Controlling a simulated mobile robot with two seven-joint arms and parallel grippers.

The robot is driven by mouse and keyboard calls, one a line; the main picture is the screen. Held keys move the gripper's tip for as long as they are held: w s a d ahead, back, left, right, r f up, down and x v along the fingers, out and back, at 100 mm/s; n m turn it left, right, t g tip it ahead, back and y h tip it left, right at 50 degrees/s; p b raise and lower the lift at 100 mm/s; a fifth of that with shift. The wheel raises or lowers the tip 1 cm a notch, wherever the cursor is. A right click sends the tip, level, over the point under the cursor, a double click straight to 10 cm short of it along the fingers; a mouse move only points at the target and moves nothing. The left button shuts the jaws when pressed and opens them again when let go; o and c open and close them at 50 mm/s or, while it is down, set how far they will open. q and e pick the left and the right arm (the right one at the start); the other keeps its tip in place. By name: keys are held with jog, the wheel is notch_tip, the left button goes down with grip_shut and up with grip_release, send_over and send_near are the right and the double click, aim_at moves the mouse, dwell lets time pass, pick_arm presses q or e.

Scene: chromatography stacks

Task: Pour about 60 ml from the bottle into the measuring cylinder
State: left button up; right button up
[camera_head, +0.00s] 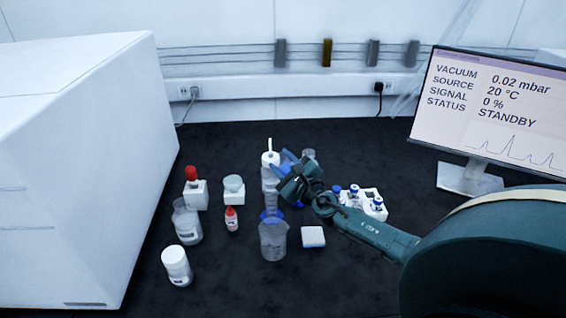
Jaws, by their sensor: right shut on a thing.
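My right gripper (282,178) reaches in from the right and is shut on a white bottle with a thin upright spout (270,158). The bottle looks upright; the gripper partly hides its right side. Just in front of the bottle is a clear measuring cylinder with a blue base (271,215), its lower part overlapped by a clear beaker (273,241). I cannot tell the liquid level in the cylinder or whether the bottle's underside touches the table. My left gripper is not in view.
Left are a red-topped dropper bottle (195,190), a white jar (234,187), a clear beaker (187,222), a small red-capped bottle (231,220) and a white bottle (176,265). Right are a white block (313,237) and a vial rack (376,205). A monitor (490,105) stands at right.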

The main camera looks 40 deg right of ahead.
jog(key=shift+r, duration=0.1)
jog(key=shift+r+n, duration=0.15)
jog(key=shift+n, duration=0.45)
jog(key=shift+f+n, duration=0.3)
jog(key=shift+n, duration=0.4)
jog(key=shift+a+f, duration=0.1)
jog(key=shift+f, duration=0.05)
jog(key=shift+f+n, duration=0.2)
jog(key=shift+n, duration=0.4)
